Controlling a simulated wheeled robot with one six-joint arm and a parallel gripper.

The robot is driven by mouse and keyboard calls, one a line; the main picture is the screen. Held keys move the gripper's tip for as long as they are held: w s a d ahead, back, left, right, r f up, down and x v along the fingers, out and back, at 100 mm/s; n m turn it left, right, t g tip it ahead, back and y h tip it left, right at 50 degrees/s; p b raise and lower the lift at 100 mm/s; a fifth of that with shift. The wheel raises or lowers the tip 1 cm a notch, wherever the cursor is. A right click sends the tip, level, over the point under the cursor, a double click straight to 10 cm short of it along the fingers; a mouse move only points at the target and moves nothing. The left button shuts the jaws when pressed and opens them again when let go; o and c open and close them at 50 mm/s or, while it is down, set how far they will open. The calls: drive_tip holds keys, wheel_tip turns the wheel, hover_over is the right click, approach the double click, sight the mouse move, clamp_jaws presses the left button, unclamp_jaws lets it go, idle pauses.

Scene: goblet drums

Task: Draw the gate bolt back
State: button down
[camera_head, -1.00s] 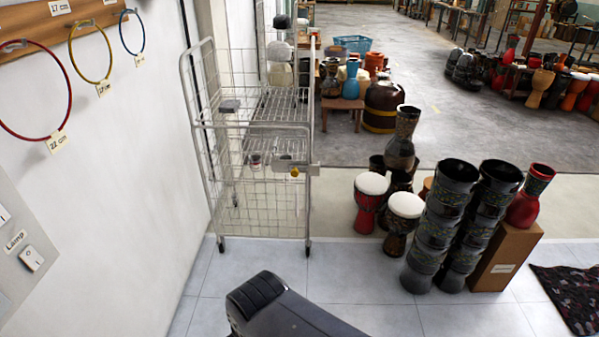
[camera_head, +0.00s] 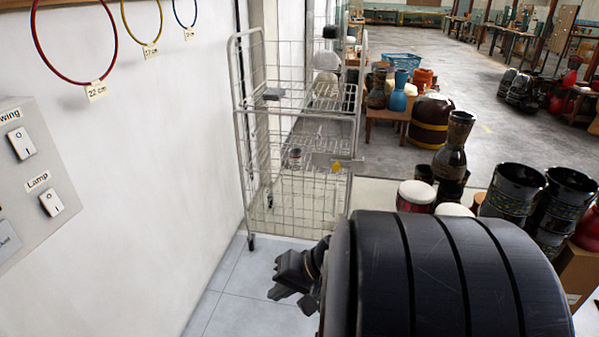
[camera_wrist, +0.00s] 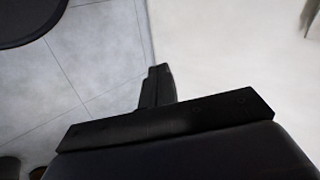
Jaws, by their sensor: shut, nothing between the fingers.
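The gate bolt (camera_head: 336,166) looks like a small yellow knob on a pale plate at the front right of a wire cage trolley (camera_head: 290,205). The bolt is small in the head view, and I cannot tell its exact position in its catch. My gripper (camera_head: 284,282) is dark and sits low in front of the trolley, below and left of the bolt, apart from it. In the wrist view my gripper's fingers (camera_wrist: 156,86) are together and empty, over floor and pale wall. The bolt is not in the wrist view.
A white wall with hoops and a switch panel (camera_head: 30,165) is on the left. Drums (camera_head: 415,195) stand on the right, partly hidden by my arm. A wooden stool with drums (camera_head: 398,95) is behind. Tiled floor (camera_head: 235,285) is clear before the trolley.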

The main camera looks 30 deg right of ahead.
drive_tip(key=d+f+m+t+h+b, duration=0.2)
drive_tip(key=d+f+m+t+b, duration=0.1)
drive_tip(key=d, duration=0.9)
drive_tip(key=w+d+f+m+t+h+b, duration=0.1)
drive_tip(key=d+f+m+t+h+b, duration=0.1)
drive_tip(key=d+b, duration=0.5)
drive_tip(key=d+f+m+t, duration=0.1)
drive_tip(key=d+f+t, duration=0.1)
drive_tip(key=d, duration=0.4)
drive_tip(key=shift+d+f+m+t+h, duration=0.3)
drive_tip(key=shift+f+t+h, duration=0.1)
drive_tip(key=shift+t, duration=0.5)
